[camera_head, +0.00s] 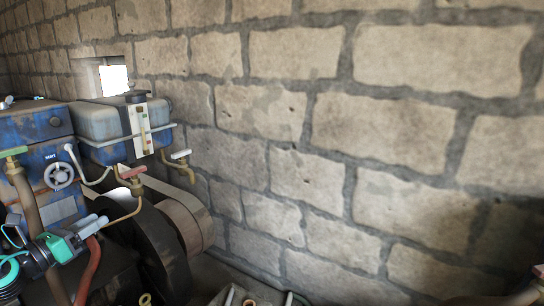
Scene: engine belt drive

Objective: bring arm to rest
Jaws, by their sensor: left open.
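My left gripper (96,222) is at the lower left, with teal and black parts behind its pale grey fingers. It is open, and I see nothing held between the fingers. In the picture it lies close to the lower end of a thin brass pipe with a red-handled valve (132,173); I cannot tell whether they touch. The engine's dark wheel (150,245) and the wide pale belt (178,212) are to the right of the gripper. My right gripper is not in view.
A second brass valve (180,157) sticks out by the tank. A stone wall (350,130) fills the back; the space before it looks clear.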

